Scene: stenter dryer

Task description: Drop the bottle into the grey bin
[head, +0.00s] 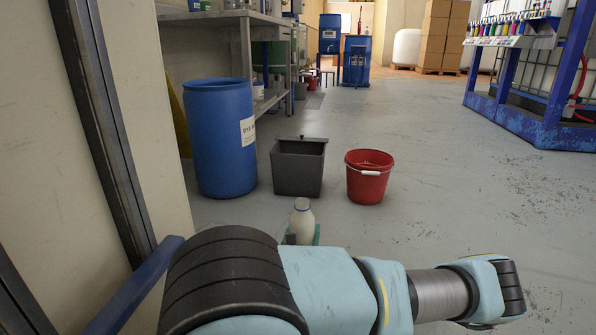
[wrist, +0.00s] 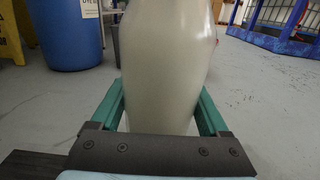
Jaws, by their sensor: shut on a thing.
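A pale cream bottle (head: 302,222) with a whitish cap stands upright in my gripper in the head view, its lower part hidden by my arm. In the wrist view the bottle (wrist: 167,62) fills the middle. My gripper (wrist: 165,112) has green fingers on both sides of it and is shut on it. The grey bin (head: 297,170) is a dark square tub on the floor, beyond the bottle in the head view. Its lid or back edge stands up at the rear. In the wrist view the bin is mostly hidden behind the bottle.
A blue drum (head: 219,140) stands left of the bin, and a red bucket (head: 369,178) with a white handle stands right of it. A metal bench (head: 238,22) is behind the drum. A wall is close on the left. Open floor (head: 450,190) lies to the right.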

